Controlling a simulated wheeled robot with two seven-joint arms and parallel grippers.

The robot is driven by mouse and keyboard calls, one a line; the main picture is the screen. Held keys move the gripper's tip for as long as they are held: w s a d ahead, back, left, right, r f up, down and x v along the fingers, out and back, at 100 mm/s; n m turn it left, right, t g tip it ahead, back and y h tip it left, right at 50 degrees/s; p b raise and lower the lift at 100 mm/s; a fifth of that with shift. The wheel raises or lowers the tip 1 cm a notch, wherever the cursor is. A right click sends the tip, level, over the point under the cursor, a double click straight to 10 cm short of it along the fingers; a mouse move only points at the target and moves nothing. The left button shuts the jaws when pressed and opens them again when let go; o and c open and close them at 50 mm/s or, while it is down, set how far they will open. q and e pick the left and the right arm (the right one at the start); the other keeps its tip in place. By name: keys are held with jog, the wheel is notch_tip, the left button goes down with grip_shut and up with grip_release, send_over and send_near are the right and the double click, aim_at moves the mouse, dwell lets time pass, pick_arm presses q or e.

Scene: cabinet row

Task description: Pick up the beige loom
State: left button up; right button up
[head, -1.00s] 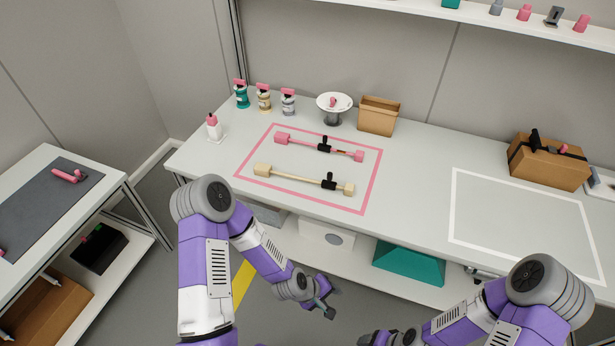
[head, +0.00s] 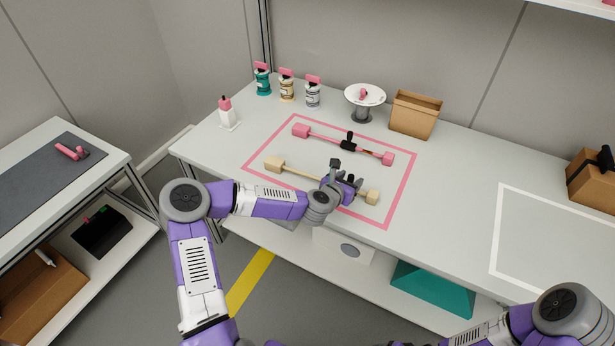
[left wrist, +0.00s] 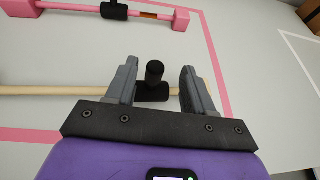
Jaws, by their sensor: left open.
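The beige loom (head: 300,173) lies in the pink-outlined area of the table, a thin bar with a block at each end. Its bar and black upright grip also show in the left wrist view (left wrist: 153,85). My left gripper (head: 352,183) is over the loom's right part and hides its middle in the head view. In the left wrist view the left gripper (left wrist: 158,85) is open, with the black grip between its two fingers, not clamped. My right arm shows at the lower right of the head view, but its gripper is out of frame.
A pink loom (head: 335,143) with a black grip lies parallel behind the beige one. Farther back stand several small bottles, a white dish (head: 364,95) on a stand and an open cardboard box (head: 414,113). The white-outlined area (head: 560,250) at right looks bare.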

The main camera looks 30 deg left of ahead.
pick_arm(q)
jog(key=shift+a+b+x, duration=0.15)
jog(key=shift+b+x, duration=0.15)
jog(key=shift+x, duration=0.85)
jog(key=shift+a+b+x, duration=0.1)
jog(key=shift+b+x, duration=0.15)
jog(key=shift+x, duration=0.9)
jog(key=shift+r, duration=0.1)
grip_shut()
